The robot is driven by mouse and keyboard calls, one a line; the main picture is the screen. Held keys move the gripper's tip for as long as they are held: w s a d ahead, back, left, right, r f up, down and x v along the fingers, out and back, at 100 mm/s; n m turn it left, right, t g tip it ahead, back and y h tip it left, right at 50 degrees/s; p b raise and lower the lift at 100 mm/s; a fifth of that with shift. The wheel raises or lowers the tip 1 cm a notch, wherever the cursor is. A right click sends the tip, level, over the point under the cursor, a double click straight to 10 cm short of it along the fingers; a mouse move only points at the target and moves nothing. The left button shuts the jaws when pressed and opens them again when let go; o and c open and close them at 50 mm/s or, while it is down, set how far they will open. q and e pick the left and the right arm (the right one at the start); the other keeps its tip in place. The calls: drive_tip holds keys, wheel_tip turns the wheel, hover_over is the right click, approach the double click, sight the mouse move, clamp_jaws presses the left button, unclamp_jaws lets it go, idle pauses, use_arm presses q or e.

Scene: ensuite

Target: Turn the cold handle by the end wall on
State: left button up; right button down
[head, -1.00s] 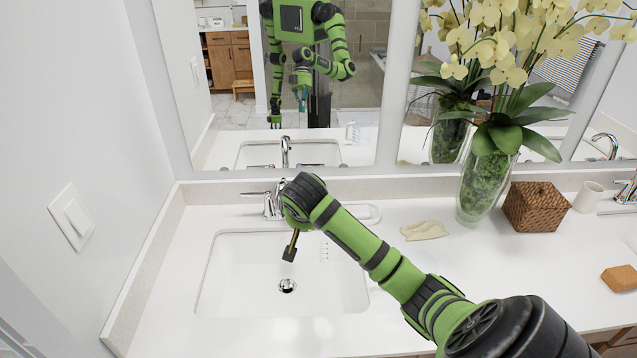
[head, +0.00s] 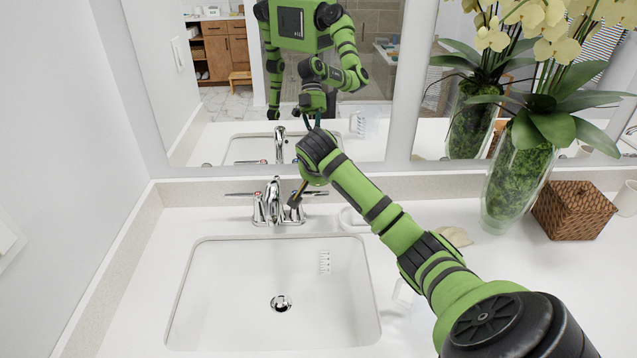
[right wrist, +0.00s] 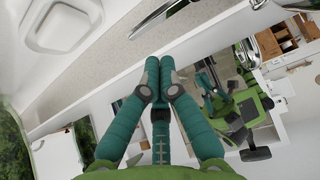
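The chrome faucet (head: 273,203) stands behind the sink by the left end wall. Its left lever handle (head: 240,194) points toward that wall. Its right lever handle (head: 315,193) points right and is partly hidden by my right gripper (head: 296,200). I cannot read any hot or cold mark. In the right wrist view my right gripper (right wrist: 158,62) has its teal fingertips together, with nothing seen between them. A chrome lever (right wrist: 160,15) lies just beyond the tips; contact cannot be told. No water shows. My left gripper is not directly in view.
The white sink basin (head: 272,295) is empty. The mirror (head: 225,100) rises close behind the faucet. A glass vase with orchids (head: 513,180) and a woven box (head: 575,208) stand to the right. A folded cloth (head: 455,237) lies partly behind my arm.

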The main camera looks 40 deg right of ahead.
use_arm(q)
drive_tip(key=shift+w+d+r+p, duration=0.25)
drive_tip(key=shift+w+d+r, duration=0.15)
drive_tip(key=shift+w, duration=0.2)
drive_tip(key=shift+w+d+r+p, duration=0.25)
drive_tip(key=shift+w+d, duration=0.15)
drive_tip(key=shift+w, duration=0.2)
use_arm(e)
drive_tip(key=x, duration=0.6)
drive_tip(key=shift+f, duration=0.15)
use_arm(q)
drive_tip(key=shift+s, duration=0.1)
use_arm(e)
drive_tip(key=shift+w+d, duration=0.1)
use_arm(q)
drive_tip(key=shift+s+a, duration=0.3)
use_arm(e)
drive_tip(key=shift+a, duration=0.2)
